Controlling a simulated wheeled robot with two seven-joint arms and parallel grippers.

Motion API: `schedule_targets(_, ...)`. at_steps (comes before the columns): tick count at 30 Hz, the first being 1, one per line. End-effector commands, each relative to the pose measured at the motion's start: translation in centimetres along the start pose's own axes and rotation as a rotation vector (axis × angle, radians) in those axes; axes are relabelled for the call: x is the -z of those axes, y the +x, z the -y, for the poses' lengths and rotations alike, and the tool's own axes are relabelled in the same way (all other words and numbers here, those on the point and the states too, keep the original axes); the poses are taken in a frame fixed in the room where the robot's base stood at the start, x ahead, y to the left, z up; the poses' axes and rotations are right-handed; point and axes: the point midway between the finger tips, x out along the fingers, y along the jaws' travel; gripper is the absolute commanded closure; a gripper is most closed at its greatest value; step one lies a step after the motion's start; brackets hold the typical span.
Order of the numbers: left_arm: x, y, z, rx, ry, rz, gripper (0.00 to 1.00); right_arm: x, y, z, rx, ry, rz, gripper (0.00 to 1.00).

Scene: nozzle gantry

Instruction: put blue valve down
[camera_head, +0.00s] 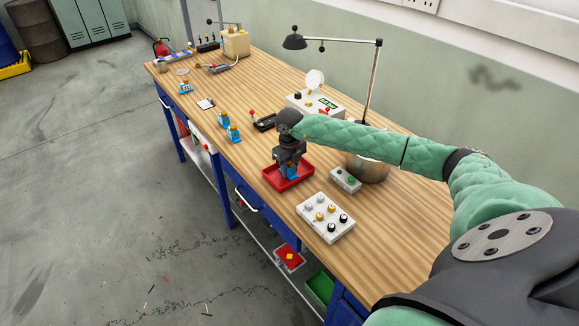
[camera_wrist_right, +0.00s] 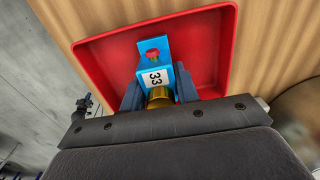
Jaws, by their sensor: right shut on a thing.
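My right gripper (camera_head: 290,168) is over the red tray (camera_head: 274,182) near the front edge of the workbench. In the right wrist view the right gripper (camera_wrist_right: 158,92) is shut on a blue valve (camera_wrist_right: 151,52) with a white label reading 33, a red spot and a brass fitting. The valve is over the floor of the red tray (camera_wrist_right: 210,40); I cannot tell whether it touches. In the head view the held blue valve (camera_head: 292,172) is mostly hidden by the gripper. Other blue valves (camera_head: 233,134) stand farther left on the bench. My left gripper is not in view.
A white panel with knobs (camera_head: 326,217) lies just right of the tray. A small grey button box (camera_head: 345,180) and a metal bowl (camera_head: 368,168) are behind it. A lamp (camera_head: 372,85) stands at the back. Bare wood lies left of the tray.

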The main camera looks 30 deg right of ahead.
Motion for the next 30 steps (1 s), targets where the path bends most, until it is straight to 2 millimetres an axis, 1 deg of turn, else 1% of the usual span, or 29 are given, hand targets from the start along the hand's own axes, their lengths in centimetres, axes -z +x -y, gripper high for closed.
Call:
schedule_targets(6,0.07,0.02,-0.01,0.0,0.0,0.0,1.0,-0.02,0.07,-0.02,0.0,0.0,0.001,0.97)
schedule_targets(11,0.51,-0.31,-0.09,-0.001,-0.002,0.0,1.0,-0.02,0.24,-0.02,0.0,-0.001,0.001,0.97)
schedule_targets(12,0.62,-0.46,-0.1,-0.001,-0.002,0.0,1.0,-0.01,0.21,-0.02,0.0,-0.001,0.0,0.63)
schedule_targets(14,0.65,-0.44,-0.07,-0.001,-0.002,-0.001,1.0,0.0,0.2,-0.03,0.0,-0.001,0.0,0.52)
schedule_targets(15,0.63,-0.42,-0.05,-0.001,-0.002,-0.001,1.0,0.0,0.2,-0.03,0.0,-0.001,0.0,0.47)
schedule_targets(29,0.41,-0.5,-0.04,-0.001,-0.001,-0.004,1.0,0.0,-0.15,-0.03,0.0,-0.001,0.0,0.47)
schedule_targets(30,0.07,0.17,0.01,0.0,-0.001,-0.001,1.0,-0.03,-0.15,-0.03,0.0,-0.001,0.001,0.47)
